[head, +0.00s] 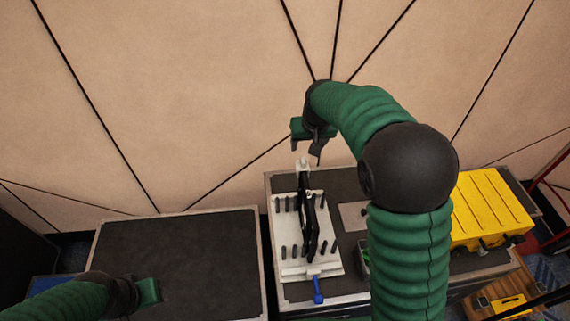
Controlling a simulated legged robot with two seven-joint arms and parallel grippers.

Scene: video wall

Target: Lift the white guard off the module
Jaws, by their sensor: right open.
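A black module (309,225) stands upright on edge between rows of dark pegs on a white fixture (290,215). A white piece (303,170) shows at the module's far end and looks like the guard; how it joins the module is too small to tell. My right gripper (317,153) is open and empty. It points down above the far end of the module, apart from the white piece in the picture. My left gripper (150,292) is low at the left over a dark case top, away from the module; its fingers are not clear.
A blue-handled tool or lever (318,290) is at the fixture's near edge. A yellow case (490,210) stands at the right. A small grey plate (353,216) lies beside the fixture, partly behind my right arm. The left dark case top (180,255) is clear. A panelled wall rises behind.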

